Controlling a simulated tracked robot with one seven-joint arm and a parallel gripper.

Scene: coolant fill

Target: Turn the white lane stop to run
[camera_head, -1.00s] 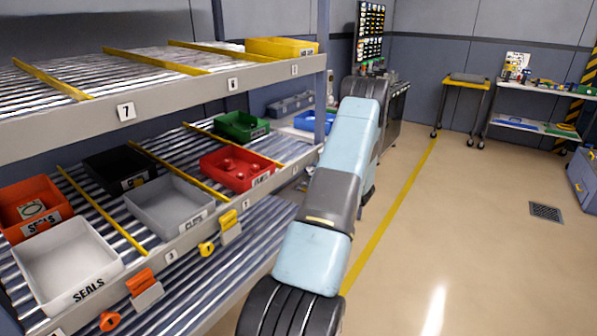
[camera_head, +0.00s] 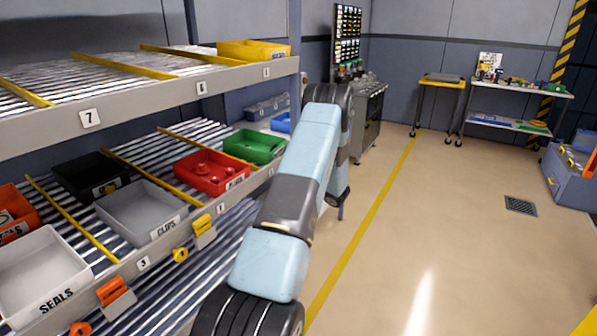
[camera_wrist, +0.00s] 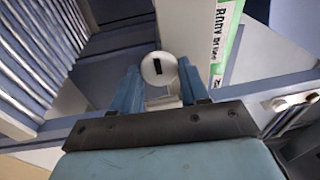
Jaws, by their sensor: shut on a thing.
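The white lane stop's round knob (camera_wrist: 158,69) shows in the wrist view, a white disc with a short dark bar, standing near upright in the picture. My gripper (camera_wrist: 160,78) has its two blue fingers on either side of the knob and is shut on it. Part of a pale mount shows below the disc, between the fingers. In the head view my arm reaches away along the rack, and my gripper and the white stop are hidden there.
An orange stop (camera_head: 115,292) and a yellow stop (camera_head: 203,230) sit on the rack's front rail. Bins stand in the lanes, including a grey bin (camera_head: 142,210) and a red bin (camera_head: 211,172).

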